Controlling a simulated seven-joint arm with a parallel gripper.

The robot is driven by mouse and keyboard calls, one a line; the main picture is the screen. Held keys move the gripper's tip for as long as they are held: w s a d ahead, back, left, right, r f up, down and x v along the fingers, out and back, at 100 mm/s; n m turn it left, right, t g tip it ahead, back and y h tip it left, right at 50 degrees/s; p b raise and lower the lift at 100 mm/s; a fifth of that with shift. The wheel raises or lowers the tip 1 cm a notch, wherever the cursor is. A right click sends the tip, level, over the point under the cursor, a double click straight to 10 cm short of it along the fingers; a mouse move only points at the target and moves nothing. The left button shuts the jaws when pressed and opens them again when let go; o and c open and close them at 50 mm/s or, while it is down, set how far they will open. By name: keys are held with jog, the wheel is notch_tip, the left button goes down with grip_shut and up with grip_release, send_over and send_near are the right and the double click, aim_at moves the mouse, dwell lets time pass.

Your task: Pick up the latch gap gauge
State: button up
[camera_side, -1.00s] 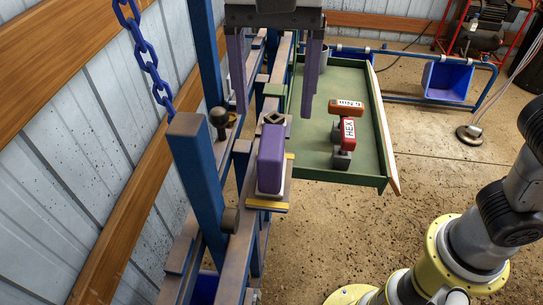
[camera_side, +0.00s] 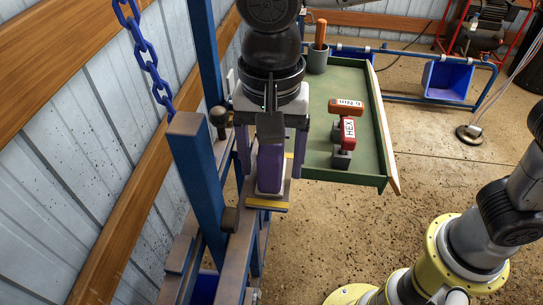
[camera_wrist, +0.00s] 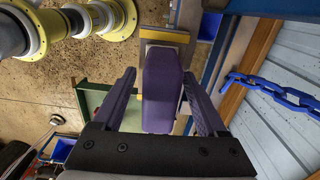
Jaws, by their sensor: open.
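The purple block (camera_side: 268,172), which I take to be the latch gap gauge, stands upright on a small pale base with a yellow front edge on the blue frame. In the wrist view the purple block (camera_wrist: 160,95) lies between my fingers, with a gap on each side. My gripper (camera_side: 271,166) is open, pointing down, with one finger on each side of the block; its open fingers also show in the wrist view (camera_wrist: 158,82). My wrist hides the block's upper part in the side view.
A green tray (camera_side: 370,130) beside the frame holds a red HEX tool (camera_side: 348,132), an orange-handled tool (camera_side: 346,106) and a grey cup (camera_side: 318,60) with an orange handle. A blue post (camera_side: 197,180) and a blue chain (camera_side: 150,62) stand close left.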

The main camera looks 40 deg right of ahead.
grip_shut()
dwell(0.3)
jog(key=shift+r, duration=0.15)
